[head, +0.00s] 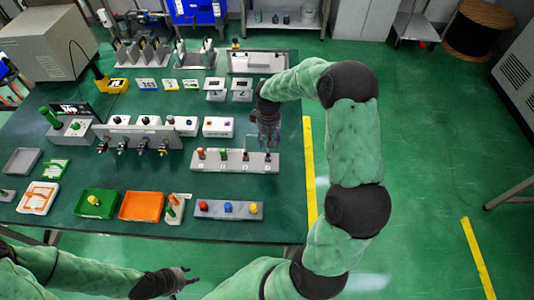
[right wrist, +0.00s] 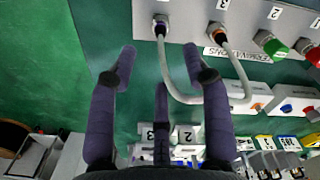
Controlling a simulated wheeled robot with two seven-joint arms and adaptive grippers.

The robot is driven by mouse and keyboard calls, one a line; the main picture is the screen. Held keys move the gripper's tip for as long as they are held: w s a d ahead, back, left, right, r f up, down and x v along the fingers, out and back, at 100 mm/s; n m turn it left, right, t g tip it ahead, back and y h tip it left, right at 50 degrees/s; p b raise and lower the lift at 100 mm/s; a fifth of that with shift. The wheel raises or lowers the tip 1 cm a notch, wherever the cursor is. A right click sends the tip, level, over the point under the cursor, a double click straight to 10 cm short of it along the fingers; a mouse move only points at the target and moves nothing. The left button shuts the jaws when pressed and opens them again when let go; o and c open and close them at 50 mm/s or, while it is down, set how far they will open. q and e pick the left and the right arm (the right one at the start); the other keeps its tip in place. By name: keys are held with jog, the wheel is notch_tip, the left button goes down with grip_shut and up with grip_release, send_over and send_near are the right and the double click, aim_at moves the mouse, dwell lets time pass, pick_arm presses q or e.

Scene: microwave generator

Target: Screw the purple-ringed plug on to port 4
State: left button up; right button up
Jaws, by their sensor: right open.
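The grey port strip (head: 237,168) lies at the right part of the table, with red and green plugs at its left end. In the right wrist view, the purple-ringed plug (right wrist: 160,28) stands at the end port, 4. A grey cable (right wrist: 180,97) loops from it to an orange-ringed plug (right wrist: 217,33) at port 3. Whether the purple-ringed plug is threaded on cannot be told. My right gripper (right wrist: 160,62) is open and empty; its fingers point at the port 4 end, apart from the plug. It shows above that end in the head view (head: 268,142). My left gripper (head: 190,276) is open and empty off the table's front edge.
A grey block with valves (head: 140,135) stands left of the strip. A block with coloured knobs (head: 228,210) lies in front. Green (head: 80,203) and orange (head: 125,206) trays sit at front left. Right of the table is open floor.

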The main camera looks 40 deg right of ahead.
aim_at(268, 153)
notch_tip(268, 153, down, 9)
jog(key=shift+f+b, duration=0.15)
jog(key=shift+b, duration=0.65)
grip_shut()
